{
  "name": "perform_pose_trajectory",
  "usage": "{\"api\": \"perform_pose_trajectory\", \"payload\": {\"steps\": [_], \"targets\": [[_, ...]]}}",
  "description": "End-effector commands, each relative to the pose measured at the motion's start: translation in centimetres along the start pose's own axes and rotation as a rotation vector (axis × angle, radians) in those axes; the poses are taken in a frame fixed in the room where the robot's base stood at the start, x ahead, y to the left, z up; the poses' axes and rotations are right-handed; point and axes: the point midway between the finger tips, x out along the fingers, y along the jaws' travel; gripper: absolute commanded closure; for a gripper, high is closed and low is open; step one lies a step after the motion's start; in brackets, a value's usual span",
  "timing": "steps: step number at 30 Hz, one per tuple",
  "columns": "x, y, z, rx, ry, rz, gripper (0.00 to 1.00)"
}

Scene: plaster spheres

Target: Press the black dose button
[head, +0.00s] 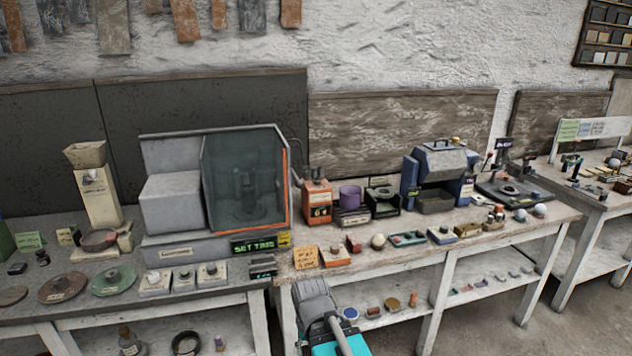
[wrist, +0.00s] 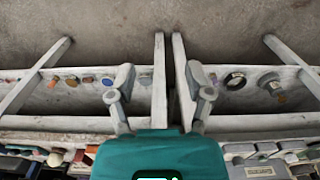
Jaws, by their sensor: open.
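I cannot make out for certain which control is the black dose button. A cream hopper unit (head: 97,196) stands at the left of the bench, with a small dark round part on its front. Small pale control boxes with knobs (head: 211,274) sit at the bench's front edge, and an orange device (head: 317,203) stands right of the big machine. In the wrist view, my gripper (wrist: 162,88) is open and empty, fingers apart.
A grey machine with a glass guard (head: 245,180) fills the bench's middle, its green display (head: 254,245) below. Several small items crowd the right bench, including a blue-grey hooded machine (head: 440,170). A lower shelf (head: 400,312) holds loose pieces. Floor is clear at lower right.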

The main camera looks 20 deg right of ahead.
Motion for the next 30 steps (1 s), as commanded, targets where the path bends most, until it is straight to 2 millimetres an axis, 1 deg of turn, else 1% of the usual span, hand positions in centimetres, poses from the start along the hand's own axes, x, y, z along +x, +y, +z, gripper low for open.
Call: {"api": "perform_pose_trajectory", "payload": {"steps": [1,5,6,8,9,30], "targets": [[0.00,0.00,0.00,0.000,0.000,0.000,0.55],[0.00,0.00,0.00,0.000,0.000,0.000,0.79],[0.00,0.00,0.00,0.000,0.000,0.000,0.86],[0.00,0.00,0.00,0.000,0.000,0.000,0.97],[0.00,0.00,0.00,0.000,0.000,0.000,1.00],[0.00,0.00,0.00,0.000,0.000,0.000,1.00]]}}
